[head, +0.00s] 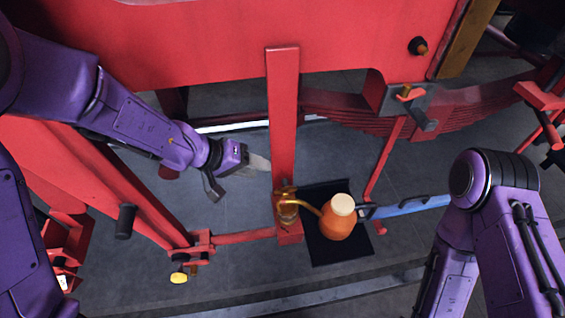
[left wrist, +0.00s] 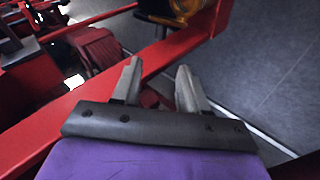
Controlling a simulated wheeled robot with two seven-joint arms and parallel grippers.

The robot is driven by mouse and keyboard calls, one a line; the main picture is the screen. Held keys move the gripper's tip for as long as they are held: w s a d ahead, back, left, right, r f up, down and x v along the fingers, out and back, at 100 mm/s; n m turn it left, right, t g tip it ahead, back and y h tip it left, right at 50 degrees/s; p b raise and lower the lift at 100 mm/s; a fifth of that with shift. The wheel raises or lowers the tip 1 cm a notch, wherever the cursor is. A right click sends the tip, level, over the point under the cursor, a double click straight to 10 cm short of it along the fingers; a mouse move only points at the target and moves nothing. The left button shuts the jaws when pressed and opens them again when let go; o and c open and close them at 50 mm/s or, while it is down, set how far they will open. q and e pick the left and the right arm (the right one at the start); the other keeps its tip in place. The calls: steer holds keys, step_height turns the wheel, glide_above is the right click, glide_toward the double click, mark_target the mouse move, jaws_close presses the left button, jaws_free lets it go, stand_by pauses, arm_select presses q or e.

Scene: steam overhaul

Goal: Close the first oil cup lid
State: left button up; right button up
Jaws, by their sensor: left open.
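A brass oil cup (head: 287,207) sits at the lower end of the upright red bar (head: 283,120) in the head view. It is small, and I cannot make out how its lid stands. An orange oil can (head: 336,222) with a pale top stands just right of it, its thin spout reaching to the cup. My left gripper (head: 262,164) is left of the bar, above and left of the cup, apart from it. In the left wrist view its two fingers (left wrist: 160,84) are spread with nothing between them.
A black mat (head: 345,248) lies under the can. A red leaf spring (head: 460,112) is at right. Grey floor shows below.

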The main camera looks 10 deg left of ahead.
mark_target(281, 189)
arm_select(q)
steer(key=d+f, duration=0.3)
steer(key=shift+d+f, duration=0.15)
steer(key=shift+d, duration=0.1)
steer(key=x, duration=0.3)
steer(key=w+x, duration=0.1)
steer(key=shift+w+f, duration=0.1)
steer(key=shift+f, duration=0.1)
steer(key=shift+s+r, duration=0.15)
steer(key=shift+s, duration=0.2)
steer(key=shift+c, duration=1.2)
steer(key=shift+w, duration=0.1)
jaws_close()
steer(key=s+t+b, duration=0.1)
steer(key=b, duration=0.2)
steer(key=f+m+t+b, duration=0.1)
steer(key=b, duration=0.3)
steer(key=shift+s+d, duration=0.25)
steer(key=shift+s, duration=0.15)
steer(key=shift+s+d+r+m+t+y+b, duration=0.1)
steer(key=shift+s+r+m+t+y+b, duration=0.25)
steer(key=shift+t+b, duration=0.2)
arm_select(e)
step_height(281, 189, down, 8)
steer(key=s, duration=0.1)
steer(key=shift+r, duration=0.2)
